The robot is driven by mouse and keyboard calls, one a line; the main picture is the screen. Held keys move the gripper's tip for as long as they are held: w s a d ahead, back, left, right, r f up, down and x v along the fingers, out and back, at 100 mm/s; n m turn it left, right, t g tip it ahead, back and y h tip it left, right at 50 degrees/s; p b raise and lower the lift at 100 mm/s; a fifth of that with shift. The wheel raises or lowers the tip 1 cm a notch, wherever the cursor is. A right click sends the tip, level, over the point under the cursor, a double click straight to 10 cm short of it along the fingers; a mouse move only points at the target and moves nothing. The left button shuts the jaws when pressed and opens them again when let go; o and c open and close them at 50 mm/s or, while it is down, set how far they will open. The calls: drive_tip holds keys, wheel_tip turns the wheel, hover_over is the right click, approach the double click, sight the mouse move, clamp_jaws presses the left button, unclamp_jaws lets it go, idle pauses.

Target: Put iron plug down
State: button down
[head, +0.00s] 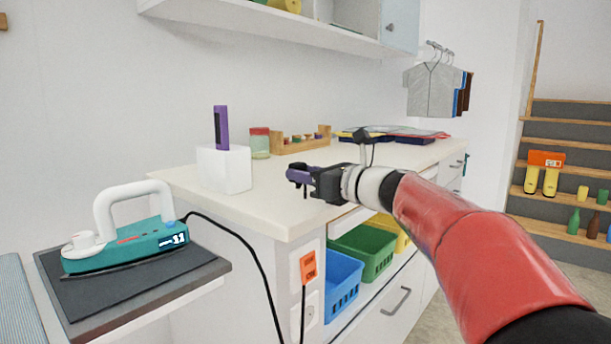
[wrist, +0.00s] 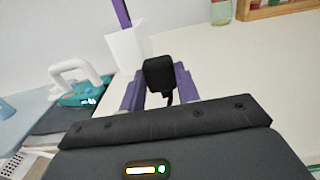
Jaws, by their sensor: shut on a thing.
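My gripper (head: 294,175) is over the near end of the white counter (head: 270,212). In the wrist view my gripper (wrist: 158,92) has its purple fingers shut on the black iron plug (wrist: 158,76), with a short dark cord end below it. In the head view the plug is mostly hidden by the fingers. The teal and white iron (head: 122,235) rests on a dark pad (head: 190,283) at the left, and its black cord (head: 247,245) runs down beside the counter's end. The iron also shows in the wrist view (wrist: 80,88).
A white block (head: 224,168) holding a purple item stands behind the gripper. A jar (head: 260,143), a wooden rack (head: 290,146) and folded clothes (head: 395,133) stand farther back. The countertop around the gripper is clear.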

drive_tip(key=shift+f+b, duration=0.45)
drive_tip(key=shift+f, duration=0.25)
drive_tip(key=c, duration=1.3)
unclamp_jaws()
drive_tip(key=shift+o, duration=1.4)
drive_tip(key=shift+f, duration=0.2)
drive_tip(key=shift+r, duration=0.1)
drive_tip(key=shift+r+p, duration=0.35)
drive_tip(key=shift+d+r, duration=0.2)
drive_tip(key=v, duration=1.1)
drive_tip(key=shift+s+d+r+b, duration=0.2)
drive_tip(key=shift+s+r+b, duration=0.05)
drive_tip(key=shift+s+b, duration=0.1)
